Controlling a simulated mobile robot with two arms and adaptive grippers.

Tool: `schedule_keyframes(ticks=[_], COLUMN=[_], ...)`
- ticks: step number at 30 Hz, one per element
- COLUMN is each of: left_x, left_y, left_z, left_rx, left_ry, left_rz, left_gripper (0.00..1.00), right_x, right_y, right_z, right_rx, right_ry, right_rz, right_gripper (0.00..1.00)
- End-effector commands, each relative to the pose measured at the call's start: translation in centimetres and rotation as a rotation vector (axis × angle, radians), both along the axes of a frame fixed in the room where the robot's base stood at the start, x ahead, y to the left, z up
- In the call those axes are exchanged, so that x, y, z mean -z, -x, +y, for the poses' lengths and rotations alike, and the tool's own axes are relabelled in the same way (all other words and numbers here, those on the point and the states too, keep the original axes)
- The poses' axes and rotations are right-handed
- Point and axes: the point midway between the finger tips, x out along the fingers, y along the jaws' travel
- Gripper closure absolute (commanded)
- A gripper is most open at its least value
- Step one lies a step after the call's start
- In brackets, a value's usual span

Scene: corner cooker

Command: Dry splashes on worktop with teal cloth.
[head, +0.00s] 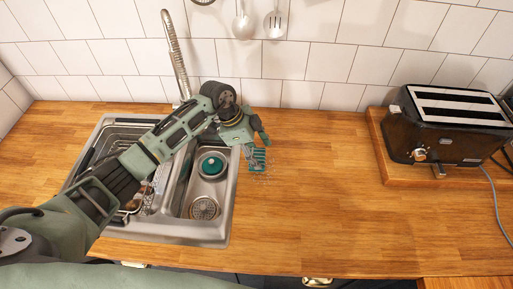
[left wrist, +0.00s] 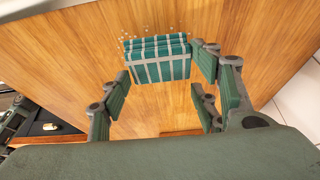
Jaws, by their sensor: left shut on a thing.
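The teal cloth (head: 259,160), with pale stripes, is at the worktop just right of the sink. In the left wrist view the folded cloth (left wrist: 158,62) lies between the fingertips. My left gripper (head: 250,138) is shut on the cloth and points down at the wooden worktop (head: 320,190). Small clear splashes (head: 262,179) show on the wood beside the cloth. In the left wrist view, droplets (left wrist: 128,40) show along the cloth's far edge. Wood under the cloth is hidden. My right gripper is not in view.
The steel sink (head: 222,220) stands left of the cloth, with a teal round thing (head: 212,166) in its small bowl. A black toaster (head: 450,128) stands on a wooden board at the right. Utensils hang on the tiled wall. The worktop between cloth and toaster is clear.

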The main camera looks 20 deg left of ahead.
Motion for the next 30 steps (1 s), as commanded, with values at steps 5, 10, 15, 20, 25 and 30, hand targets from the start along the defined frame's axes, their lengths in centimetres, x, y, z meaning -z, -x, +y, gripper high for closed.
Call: schedule_keyframes(ticks=[5,10,15,20,25,30], left_x=[2.6,2.1,2.1,2.1,2.1,2.1], left_y=[0.0,-0.5,-0.8,-0.9,-0.9,-0.9], left_z=[-0.3,-2.6,-4.0,-4.5,-4.6,-4.6], left_rx=[0.001,0.002,0.001,0.0,0.0,0.0], left_ry=[0.001,0.001,0.001,0.0,0.0,0.0], left_rz=[0.0,0.001,0.0,0.0,0.001,0.001], left_gripper=[0.72,0.72,0.72,0.72,0.72,0.72], right_x=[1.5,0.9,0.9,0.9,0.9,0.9], right_y=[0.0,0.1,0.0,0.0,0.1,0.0], right_z=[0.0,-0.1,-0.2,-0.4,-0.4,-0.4], right_rx=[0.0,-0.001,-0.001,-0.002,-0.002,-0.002], right_ry=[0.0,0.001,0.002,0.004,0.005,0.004], right_rz=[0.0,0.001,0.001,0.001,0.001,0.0], right_gripper=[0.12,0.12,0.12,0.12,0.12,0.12])
